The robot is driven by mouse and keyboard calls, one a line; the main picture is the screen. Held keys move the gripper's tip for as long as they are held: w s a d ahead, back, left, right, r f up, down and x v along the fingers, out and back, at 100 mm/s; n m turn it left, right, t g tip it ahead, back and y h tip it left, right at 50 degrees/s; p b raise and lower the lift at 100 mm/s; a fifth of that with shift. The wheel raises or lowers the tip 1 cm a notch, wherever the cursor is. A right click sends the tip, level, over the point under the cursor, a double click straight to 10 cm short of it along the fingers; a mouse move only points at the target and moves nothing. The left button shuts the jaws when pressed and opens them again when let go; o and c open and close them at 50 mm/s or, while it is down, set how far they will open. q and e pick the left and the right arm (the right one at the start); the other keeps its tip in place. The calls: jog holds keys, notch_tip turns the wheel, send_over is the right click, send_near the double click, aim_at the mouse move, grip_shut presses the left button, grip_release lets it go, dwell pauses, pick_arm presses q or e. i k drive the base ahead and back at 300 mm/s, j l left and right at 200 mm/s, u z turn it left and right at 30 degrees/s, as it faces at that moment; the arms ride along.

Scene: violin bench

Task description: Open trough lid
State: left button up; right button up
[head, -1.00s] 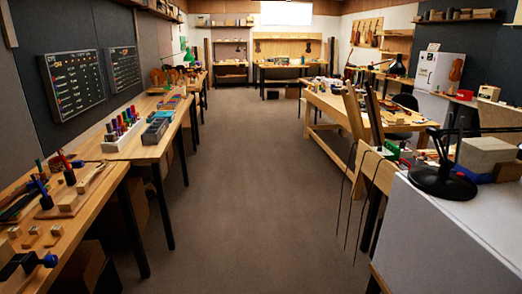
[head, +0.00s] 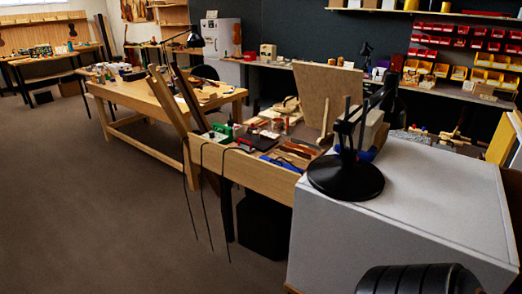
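I cannot make out a trough or its lid for certain in the head view. The nearest large thing is a pale grey box-like cabinet (head: 420,225) at the right, with a flat top. A black lamp (head: 346,178) with a round base stands on its top near the left edge. A black ribbed, rounded thing (head: 420,279) is cut off by the bottom edge; I cannot tell what it is. Neither of my grippers is in view.
A cluttered wooden bench (head: 263,178) stands left of the cabinet, with thin cables hanging from it. A longer wooden table (head: 150,97) is behind it. Red and yellow bins (head: 465,50) hang on the back wall. The brown floor (head: 90,200) at left is clear.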

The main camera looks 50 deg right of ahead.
aim_at(279, 162)
jog(key=i+z, duration=0.35)
jog(key=i, duration=0.25)
jog(key=i+j+z, duration=0.15)
jog(key=i+z, duration=0.25)
jog(key=i, duration=0.2)
jog(key=i+l+z, duration=0.15)
jog(key=i+z, duration=0.6)
jog(key=i, duration=0.2)
jog(key=i+j+z, duration=0.2)
jog(key=i+z, duration=0.2)
jog(key=i, duration=0.05)
